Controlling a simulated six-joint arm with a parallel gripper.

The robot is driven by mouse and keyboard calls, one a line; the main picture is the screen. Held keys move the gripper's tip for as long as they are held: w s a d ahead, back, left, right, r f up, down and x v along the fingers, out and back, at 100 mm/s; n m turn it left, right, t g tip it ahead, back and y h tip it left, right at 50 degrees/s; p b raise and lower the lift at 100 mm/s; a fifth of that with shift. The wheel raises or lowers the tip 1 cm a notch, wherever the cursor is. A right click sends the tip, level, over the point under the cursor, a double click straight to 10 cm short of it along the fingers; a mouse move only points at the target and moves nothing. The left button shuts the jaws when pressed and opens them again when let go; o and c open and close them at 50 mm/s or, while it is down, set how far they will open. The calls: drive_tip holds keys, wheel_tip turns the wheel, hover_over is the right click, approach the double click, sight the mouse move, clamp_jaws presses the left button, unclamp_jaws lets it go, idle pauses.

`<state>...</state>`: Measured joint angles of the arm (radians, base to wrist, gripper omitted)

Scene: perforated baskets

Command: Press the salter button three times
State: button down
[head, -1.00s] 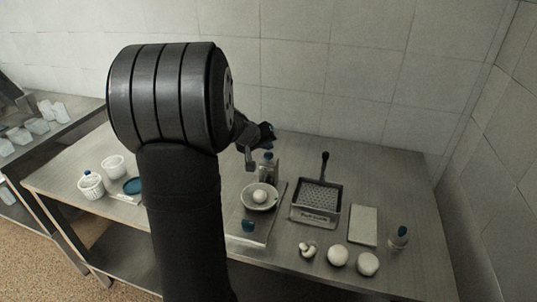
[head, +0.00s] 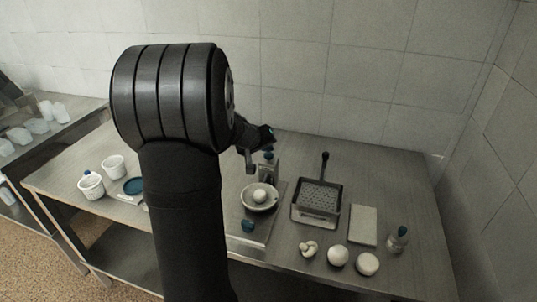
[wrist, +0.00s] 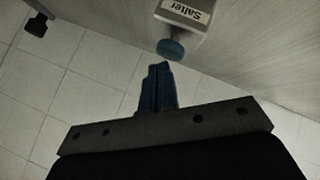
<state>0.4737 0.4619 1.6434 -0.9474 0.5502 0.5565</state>
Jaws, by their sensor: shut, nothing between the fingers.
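The salter (head: 269,172) stands on the table behind a bowl in the head view, with its blue button (head: 268,155) on top. In the wrist view the salter's labelled body (wrist: 186,14) is at the top and its round blue button (wrist: 171,49) faces my fingers. My gripper (wrist: 158,68) is shut and empty, its blue fingertips close to the button with a small gap showing between them in this view. In the head view my gripper (head: 250,170) is just left of the salter's top, partly hidden by my wrist.
A bowl (head: 248,203) holding a white ball is in front of the salter. A perforated basket (head: 318,197) with an upright handle stands to its right.

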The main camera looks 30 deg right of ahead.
sight(267, 156)
drive_tip(key=shift+f, duration=0.6)
idle(0.9)
drive_tip(key=shift+r, duration=1.05)
drive_tip(key=shift+r, duration=2.5)
idle(0.4)
wheel_tip(267, 156, up, 4)
drive_tip(key=shift+f, duration=0.1)
drive_tip(key=shift+f, duration=0.1)
